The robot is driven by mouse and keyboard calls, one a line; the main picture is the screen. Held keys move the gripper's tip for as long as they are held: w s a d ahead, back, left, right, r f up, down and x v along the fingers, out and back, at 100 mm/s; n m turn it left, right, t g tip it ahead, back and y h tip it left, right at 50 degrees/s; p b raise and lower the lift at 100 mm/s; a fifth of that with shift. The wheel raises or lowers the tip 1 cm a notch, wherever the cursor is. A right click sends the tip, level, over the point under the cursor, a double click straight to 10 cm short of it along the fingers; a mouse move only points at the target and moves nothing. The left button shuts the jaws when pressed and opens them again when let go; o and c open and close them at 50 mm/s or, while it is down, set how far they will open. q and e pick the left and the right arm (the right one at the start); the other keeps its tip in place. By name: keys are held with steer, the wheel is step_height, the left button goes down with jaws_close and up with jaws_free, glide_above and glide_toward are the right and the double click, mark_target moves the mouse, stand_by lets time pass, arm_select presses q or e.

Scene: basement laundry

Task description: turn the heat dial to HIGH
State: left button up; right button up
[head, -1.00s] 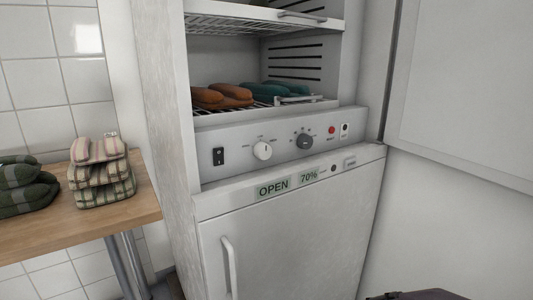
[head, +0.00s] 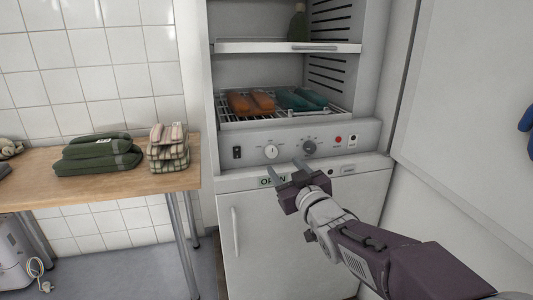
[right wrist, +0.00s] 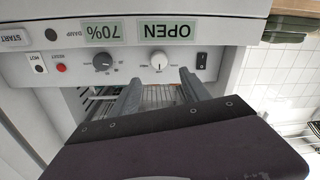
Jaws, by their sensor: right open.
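The control panel of the white cabinet holds a white dial (head: 271,152) with a pointer line and a dark dial (head: 309,147) to its right. The marks around both are too small to read, so I cannot tell for sure which is the heat dial. The right wrist view shows the white dial (right wrist: 159,59) and the dark dial (right wrist: 103,62) upside down. My right gripper (head: 286,169) is open and empty, its fingers pointing at the panel from just below the dials in the head view. It seems apart from both. My left gripper is out of view.
A black rocker switch (head: 237,152) sits left of the dials, a red button (head: 338,139) right. Below is an OPEN display (head: 272,181). The cabinet stands open above, with orange and teal bundles on a wire rack (head: 230,124). A wooden table (head: 90,184) with folded cloths stands left; an open door (head: 465,120) right.

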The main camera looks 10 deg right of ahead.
mark_target(272, 153)
steer(key=w, duration=0.2)
steer(key=w+b, duration=0.1)
steer(key=w, duration=0.2)
steer(key=w+b, duration=0.1)
steer(key=w, duration=0.1)
steer(key=shift+w+a+f, duration=0.15)
steer(key=shift+w+a, duration=0.15)
steer(key=shift+w, duration=0.6)
jaws_close()
